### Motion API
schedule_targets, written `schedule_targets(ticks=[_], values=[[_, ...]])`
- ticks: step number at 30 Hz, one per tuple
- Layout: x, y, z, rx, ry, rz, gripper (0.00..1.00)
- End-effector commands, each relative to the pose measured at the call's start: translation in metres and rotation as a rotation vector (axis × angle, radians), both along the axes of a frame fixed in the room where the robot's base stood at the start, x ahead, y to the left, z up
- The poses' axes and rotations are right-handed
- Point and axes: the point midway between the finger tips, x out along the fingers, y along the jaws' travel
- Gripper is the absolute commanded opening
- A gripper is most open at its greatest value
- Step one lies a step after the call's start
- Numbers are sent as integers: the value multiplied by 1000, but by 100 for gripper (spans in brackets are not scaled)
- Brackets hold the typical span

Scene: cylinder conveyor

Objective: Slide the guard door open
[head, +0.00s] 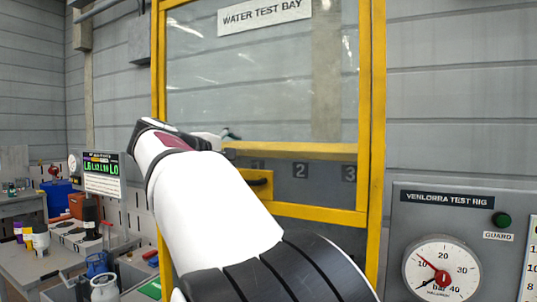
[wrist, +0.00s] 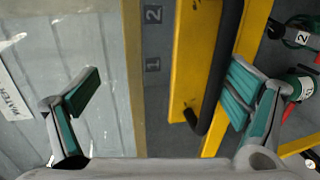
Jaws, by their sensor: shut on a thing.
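The guard door (head: 290,150) is a clear panel in a yellow frame, and it fills the space between the yellow posts in the head view. Its black handle (wrist: 220,70) stands along a yellow frame member in the wrist view, with a hooked lower end. The right teal finger lies close against the handle. The left finger shows over the grey panel side, and its contact is not clear. In the head view my arm hides most of the gripper and handle.
A grey test rig panel (head: 408,212) with a pressure gauge (head: 441,268) stands to the right. A workbench (head: 30,268) with bottles and tools is at the left, near a small display (head: 103,174).

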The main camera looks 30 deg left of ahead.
Motion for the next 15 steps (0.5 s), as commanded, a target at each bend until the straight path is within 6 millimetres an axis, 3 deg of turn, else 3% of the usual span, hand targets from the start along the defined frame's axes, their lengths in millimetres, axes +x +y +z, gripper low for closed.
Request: schedule_targets(ticks=[1,7,8,15], values=[[-6,-4,31,24,-41,9,71],[-6,-3,31,24,-42,10,73],[-4,1,13,6,-18,9,73],[-14,1,16,6,-17,10,60]])
